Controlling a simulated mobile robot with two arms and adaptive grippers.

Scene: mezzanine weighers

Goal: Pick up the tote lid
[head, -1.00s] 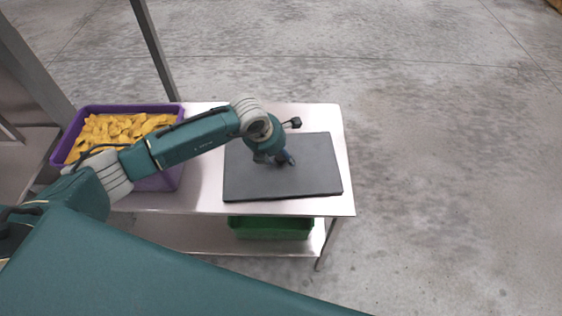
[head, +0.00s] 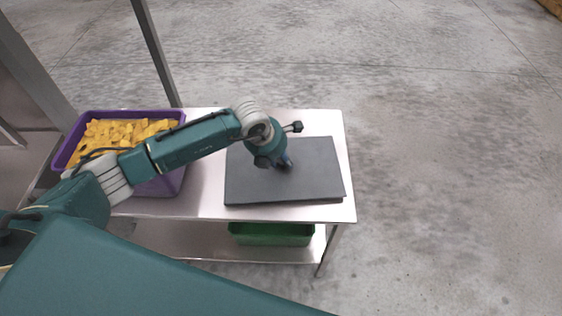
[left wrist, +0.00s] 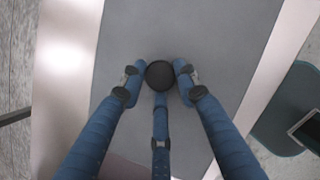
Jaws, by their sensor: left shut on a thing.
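The tote lid (head: 315,175) is a flat dark grey rectangle lying at the right part of the steel table, and it fills most of the left wrist view (left wrist: 205,35). A round black knob (left wrist: 158,74) stands up from its middle. My left gripper (head: 285,164) is over the middle of the lid. In the left wrist view its blue fingers (left wrist: 158,80) are closed around the knob. Whether the lid is clear of the table top cannot be told. My right gripper is in neither view.
A purple tote (head: 160,187) full of yellow pieces stands on the steel table (head: 205,190) left of the lid. A green tote (head: 270,234) sits on the lower shelf (head: 185,240). A grey post (head: 155,55) rises behind the table. Open concrete floor lies to the right.

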